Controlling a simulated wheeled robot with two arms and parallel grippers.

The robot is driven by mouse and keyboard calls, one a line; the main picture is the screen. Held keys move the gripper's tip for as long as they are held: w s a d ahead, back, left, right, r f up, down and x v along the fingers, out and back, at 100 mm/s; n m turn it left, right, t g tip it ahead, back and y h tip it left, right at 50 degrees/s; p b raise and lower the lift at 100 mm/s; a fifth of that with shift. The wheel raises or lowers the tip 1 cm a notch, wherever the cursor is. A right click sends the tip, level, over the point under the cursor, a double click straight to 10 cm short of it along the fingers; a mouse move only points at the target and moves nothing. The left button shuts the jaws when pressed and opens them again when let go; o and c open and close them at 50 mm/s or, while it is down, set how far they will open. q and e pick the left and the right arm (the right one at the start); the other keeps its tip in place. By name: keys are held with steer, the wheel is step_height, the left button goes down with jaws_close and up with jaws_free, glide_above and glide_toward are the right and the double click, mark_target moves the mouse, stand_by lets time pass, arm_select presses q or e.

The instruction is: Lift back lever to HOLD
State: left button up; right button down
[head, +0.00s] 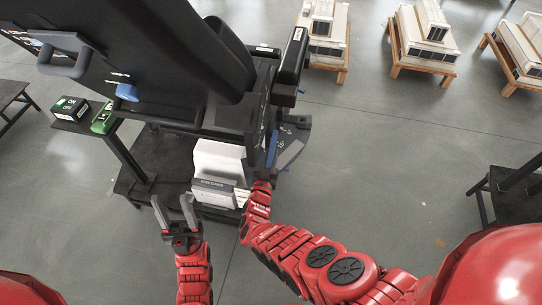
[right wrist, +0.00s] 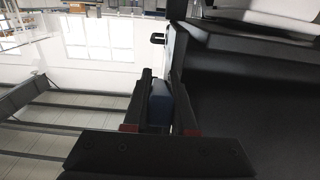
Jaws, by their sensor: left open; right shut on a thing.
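The back lever (head: 272,148) is a blue handle on the right side of the black machine, beside a dark marked plate (head: 293,143). My right gripper (head: 265,178) is at the lever in the head view, and its fingers are partly hidden. In the right wrist view, the fingers of my right gripper (right wrist: 161,105) are shut on the dark blue lever (right wrist: 160,106), one on each side. I cannot read the marks on the plate. My left gripper (head: 174,207) is open and empty, in front of the machine and left of the white box.
A white box (head: 219,160) with a grey label bar stands low on the machine. An ON/OFF box (head: 68,108) and a green thing (head: 103,118) rest on a side shelf. Loaded wooden pallets (head: 425,38) stand at the back right. Open floor (head: 390,160) lies right of the machine.

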mark_target(271, 152)
stand_by(0.5)
steer(key=r+g+p, duration=0.1)
steer(key=p, duration=0.3)
steer(key=s+r+g+y+p, duration=0.1)
steer(key=r+g+p, duration=0.1)
steer(key=p, duration=0.3)
steer(key=shift+a+r+g+p, duration=0.15)
steer(key=shift+a+g+p, duration=0.05)
steer(key=shift+g+p, duration=0.1)
steer(key=shift+r+g+y+p, duration=0.2)
steer(key=shift+g+y+p, duration=0.3)
steer(key=shift+g, duration=0.4)
steer(key=shift+s, duration=0.1)
steer(key=c, duration=0.7)
jaws_free()
